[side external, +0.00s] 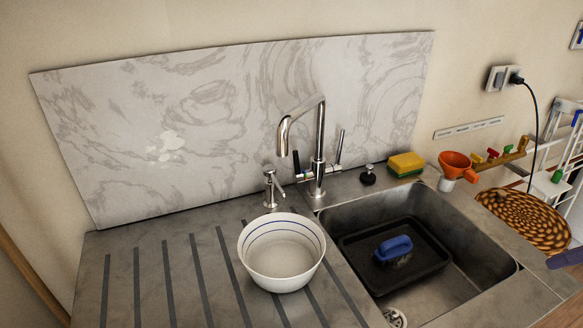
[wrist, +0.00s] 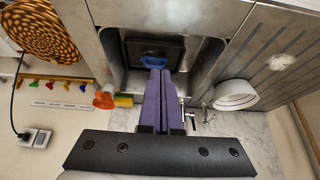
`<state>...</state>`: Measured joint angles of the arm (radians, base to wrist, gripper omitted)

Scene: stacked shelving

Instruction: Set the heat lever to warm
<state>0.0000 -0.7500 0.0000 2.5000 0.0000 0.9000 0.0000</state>
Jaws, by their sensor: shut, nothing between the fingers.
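The chrome tap (side external: 319,150) stands behind the sink with a curved spout. It has a dark upright lever (side external: 296,162) on its left and a chrome upright lever (side external: 340,147) on its right; I cannot tell which one is the heat lever. In the wrist view, small parts of the tap (wrist: 208,118) show right of my fingers, and the rest is hidden. My gripper (wrist: 158,72) has purple fingers, shut and empty, pointing over the sink. In the side view, a purple part of my gripper (side external: 563,259) shows at the right edge, well away from the tap.
The sink (side external: 470,240) holds a black tray (side external: 350,250) with a blue-handled brush (side external: 393,248). A white bowl (side external: 281,268) stands on the drainboard, near a soap dispenser (side external: 270,190). A sponge (side external: 406,163) and orange funnel (side external: 455,163) sit behind the sink. Space above the sink is clear.

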